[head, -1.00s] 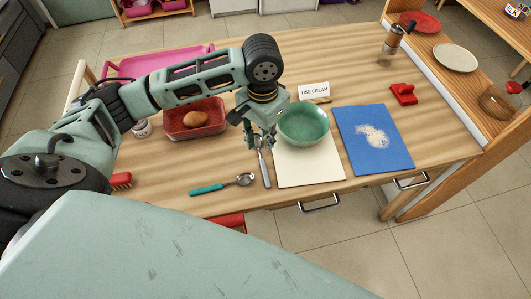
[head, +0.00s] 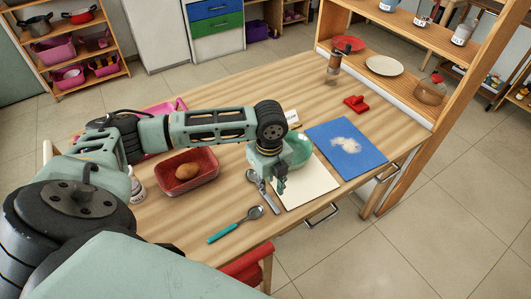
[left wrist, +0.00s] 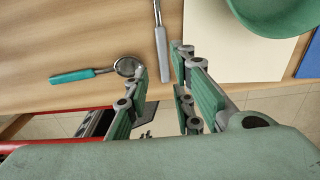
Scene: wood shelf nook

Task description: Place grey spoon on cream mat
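The grey spoon (head: 265,194) lies on the wooden table just left of the cream mat (head: 310,184). In the left wrist view, the grey spoon (left wrist: 161,45) points its handle end toward my fingers, and the cream mat (left wrist: 235,48) lies to its right. My left gripper (head: 280,186) is above the table beside the spoon, near the mat's left edge. In the left wrist view my left gripper (left wrist: 161,72) is open, with the handle end showing between its fingers; I see no grip on it. My right gripper is out of view.
A green bowl (head: 298,150) stands on the mat's far part. A teal-handled spoon (head: 230,228) lies to the left. A red tray (head: 207,179) holds a brown egg-like item. A blue mat (head: 340,155) with white powder lies right. The table's front edge is close.

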